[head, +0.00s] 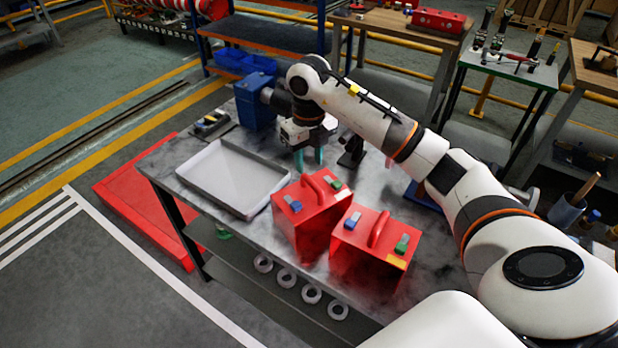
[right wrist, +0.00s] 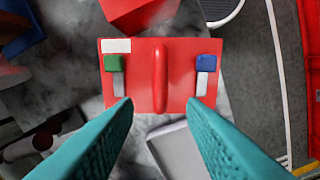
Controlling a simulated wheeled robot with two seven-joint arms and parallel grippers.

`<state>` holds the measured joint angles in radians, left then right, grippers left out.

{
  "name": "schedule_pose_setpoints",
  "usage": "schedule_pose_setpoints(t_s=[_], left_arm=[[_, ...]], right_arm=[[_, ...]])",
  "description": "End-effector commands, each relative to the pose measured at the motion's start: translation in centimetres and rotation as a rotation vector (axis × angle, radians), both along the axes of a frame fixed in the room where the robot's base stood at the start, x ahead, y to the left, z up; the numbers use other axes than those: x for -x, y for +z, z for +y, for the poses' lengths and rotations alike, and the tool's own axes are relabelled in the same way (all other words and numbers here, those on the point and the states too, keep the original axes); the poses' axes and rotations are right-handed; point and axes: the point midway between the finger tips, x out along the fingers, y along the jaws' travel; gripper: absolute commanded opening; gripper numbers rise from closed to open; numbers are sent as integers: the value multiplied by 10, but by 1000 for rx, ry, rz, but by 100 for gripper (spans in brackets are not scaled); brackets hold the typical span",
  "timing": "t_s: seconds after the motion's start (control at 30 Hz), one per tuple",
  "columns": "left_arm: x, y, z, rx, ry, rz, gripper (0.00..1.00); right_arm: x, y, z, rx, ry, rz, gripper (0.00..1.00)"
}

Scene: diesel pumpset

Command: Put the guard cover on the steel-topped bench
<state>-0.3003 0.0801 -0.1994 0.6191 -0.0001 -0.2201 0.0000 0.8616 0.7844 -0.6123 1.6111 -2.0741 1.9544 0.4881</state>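Two red guard covers, each with an arched handle and a blue and a green latch, stand on the grey mottled, steel-looking bench top (head: 160,162). The left cover (head: 302,228) has a white label; the right cover (head: 372,248) has a yellow one. My right gripper (head: 310,157) is open and empty, just behind the left cover. In the right wrist view, the teal fingers (right wrist: 160,125) are spread to either side of the white-labelled cover (right wrist: 140,82), apart from its handle. The other cover (right wrist: 140,12) shows at the top edge. My left gripper is not in view.
A shallow grey tray (head: 235,178) lies left of the covers. A blue box (head: 255,100) stands at the bench's back corner. Several grey rings (head: 287,278) sit on the lower shelf. A red floor platform (head: 140,205) lies left of the bench. A green-topped table (head: 510,68) is behind.

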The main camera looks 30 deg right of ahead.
Motion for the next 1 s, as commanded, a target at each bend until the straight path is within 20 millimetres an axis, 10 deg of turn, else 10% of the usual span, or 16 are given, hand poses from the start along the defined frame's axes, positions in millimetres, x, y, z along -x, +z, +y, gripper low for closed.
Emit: schedule_pose_setpoints(t_s=[0.3,1.0], left_arm=[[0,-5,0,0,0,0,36],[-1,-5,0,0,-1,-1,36]], right_arm=[[0,46,0,1,0,-1,38],[-1,46,6,-19,13,-5,38]])
